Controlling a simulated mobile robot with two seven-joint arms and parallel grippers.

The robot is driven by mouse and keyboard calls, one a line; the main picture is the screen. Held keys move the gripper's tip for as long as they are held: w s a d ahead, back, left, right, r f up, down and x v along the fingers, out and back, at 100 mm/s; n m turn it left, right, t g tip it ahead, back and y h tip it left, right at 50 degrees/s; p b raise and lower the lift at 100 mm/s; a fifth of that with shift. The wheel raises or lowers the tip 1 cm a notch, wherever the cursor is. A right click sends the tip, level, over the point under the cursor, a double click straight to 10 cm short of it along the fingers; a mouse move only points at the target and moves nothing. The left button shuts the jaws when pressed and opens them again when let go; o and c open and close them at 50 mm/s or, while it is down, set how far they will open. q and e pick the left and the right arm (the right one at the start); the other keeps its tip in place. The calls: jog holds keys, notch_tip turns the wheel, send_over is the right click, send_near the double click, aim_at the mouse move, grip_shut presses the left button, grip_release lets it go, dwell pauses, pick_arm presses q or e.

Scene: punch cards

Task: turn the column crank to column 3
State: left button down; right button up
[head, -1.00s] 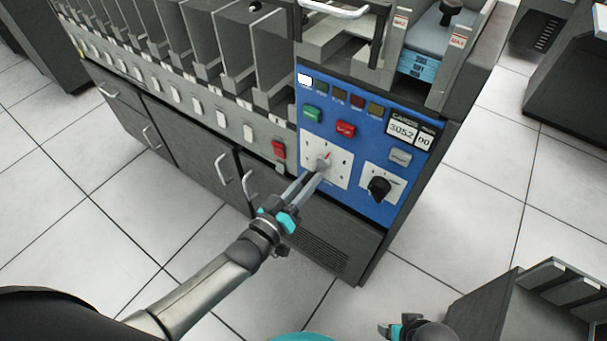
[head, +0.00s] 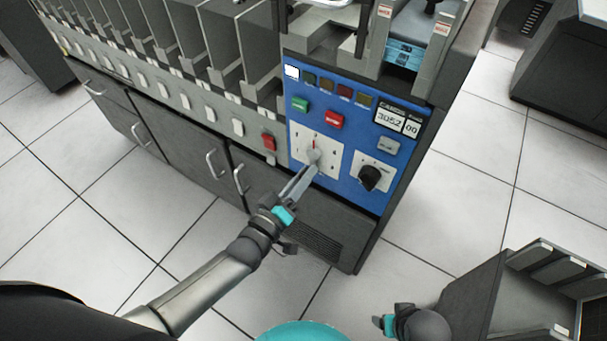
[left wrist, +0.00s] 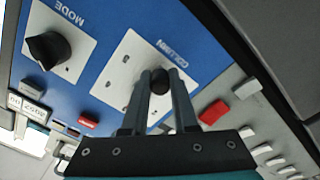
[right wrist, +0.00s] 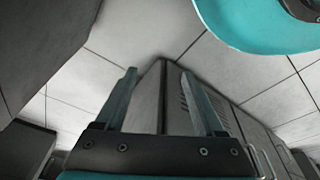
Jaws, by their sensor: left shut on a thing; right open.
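The column crank (head: 313,157) sits on a white dial plate (head: 333,150) on the blue control panel. A red pointer mark (head: 317,141) shows just above the crank, pointing roughly up. The numerals are too small to read. My left gripper (head: 311,168) reaches the crank from the lower left. In the left wrist view its fingers are shut on the crank's dark round knob (left wrist: 160,81), beside the word COLUMN. My right gripper (head: 388,323) is low in the head view, away from the panel; the right wrist view shows its fingers (right wrist: 157,82) apart and empty.
The black MODE knob (head: 370,177) is right of the crank plate. Green (head: 300,104) and red (head: 334,120) buttons sit above, with a display reading 3052 and 00 (head: 397,121). A grey rack (head: 500,290) stands at the lower right. The floor between is clear.

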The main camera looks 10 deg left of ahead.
pick_arm(q)
jog(key=c, duration=0.7)
grip_release()
pick_arm(e)
jog(key=shift+w+r, duration=0.1)
jog(key=shift+w, duration=0.05)
pick_arm(q)
jog(key=shift+s, duration=0.1)
jog(key=shift+s+a, duration=0.1)
jog(key=shift+s, duration=0.1)
jog(key=p+v, duration=0.3)
jog(key=v, duration=1.1)
jog(key=shift+s+a, duration=0.15)
jog(key=shift+s, duration=0.15)
pick_arm(e)
jog(key=s+d+f, duration=0.3)
jog(key=f, duration=0.3)
jog(key=shift+s, duration=0.35)
pick_arm(q)
jog(key=shift+f+p, duration=0.1)
jog(key=shift+p, duration=0.2)
